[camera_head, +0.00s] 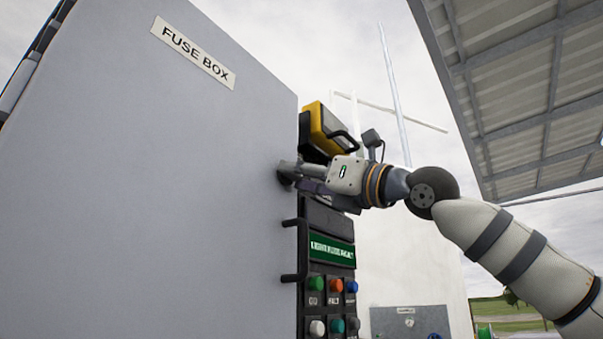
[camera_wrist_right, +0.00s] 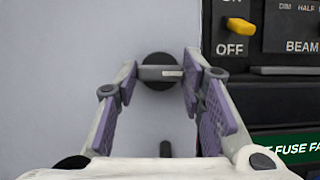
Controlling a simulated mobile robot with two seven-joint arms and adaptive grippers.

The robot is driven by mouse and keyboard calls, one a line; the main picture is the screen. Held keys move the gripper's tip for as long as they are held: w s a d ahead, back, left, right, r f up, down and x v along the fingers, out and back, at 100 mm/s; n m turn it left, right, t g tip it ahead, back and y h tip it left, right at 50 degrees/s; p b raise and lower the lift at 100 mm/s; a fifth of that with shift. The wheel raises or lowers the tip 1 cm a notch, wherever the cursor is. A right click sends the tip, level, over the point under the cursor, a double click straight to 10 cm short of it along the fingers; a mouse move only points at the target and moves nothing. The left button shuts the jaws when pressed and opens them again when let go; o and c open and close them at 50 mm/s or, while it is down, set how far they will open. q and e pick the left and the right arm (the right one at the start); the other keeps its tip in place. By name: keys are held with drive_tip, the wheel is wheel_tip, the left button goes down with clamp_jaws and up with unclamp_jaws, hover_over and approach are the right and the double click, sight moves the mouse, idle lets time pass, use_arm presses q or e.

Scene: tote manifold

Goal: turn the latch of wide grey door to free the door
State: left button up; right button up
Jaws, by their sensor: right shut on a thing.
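The wide grey door (camera_head: 170,190) fills the left of the head view, with a "FUSE BOX" label near its top. Its latch shows in the right wrist view as a grey bar (camera_wrist_right: 160,72) on a round black base (camera_wrist_right: 158,85). The bar lies about level in that view. My right gripper (camera_head: 286,172) is at the door's right edge, and its fingers hide most of the latch in the head view. In the wrist view the right gripper (camera_wrist_right: 162,73) is shut on the bar, a finger at each end. My left gripper is not in view.
A black handle (camera_head: 291,277) stands out from the door's right edge, below the gripper. Right of it is a panel of coloured buttons (camera_head: 333,285) with a green sign (camera_head: 331,249). A yellow and black box (camera_head: 326,130) sits just above the gripper. A metal roof (camera_head: 530,90) hangs upper right.

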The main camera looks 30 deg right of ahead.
drive_tip(key=shift+m, duration=0.3)
drive_tip(key=shift+s+a+r+m+g+h, duration=0.1)
drive_tip(key=shift+m+g+h, duration=0.4)
drive_tip(key=shift+m+h, duration=2)
drive_tip(key=shift+w+a+r+m+g+h, duration=0.15)
drive_tip(key=shift+m+g+h, duration=0.25)
drive_tip(key=shift+m, duration=4.25)
drive_tip(key=shift+s+a+r+m+g+h, duration=0.15)
drive_tip(key=shift+m+g+h, duration=0.8)
drive_tip(key=shift+m, duration=2.6)
drive_tip(key=shift+d+t+h, duration=0.1)
drive_tip(key=shift+t+h, duration=0.25)
drive_tip(key=o, duration=1.1)
drive_tip(key=shift+o, duration=0.2)
drive_tip(key=shift+s, duration=0.1)
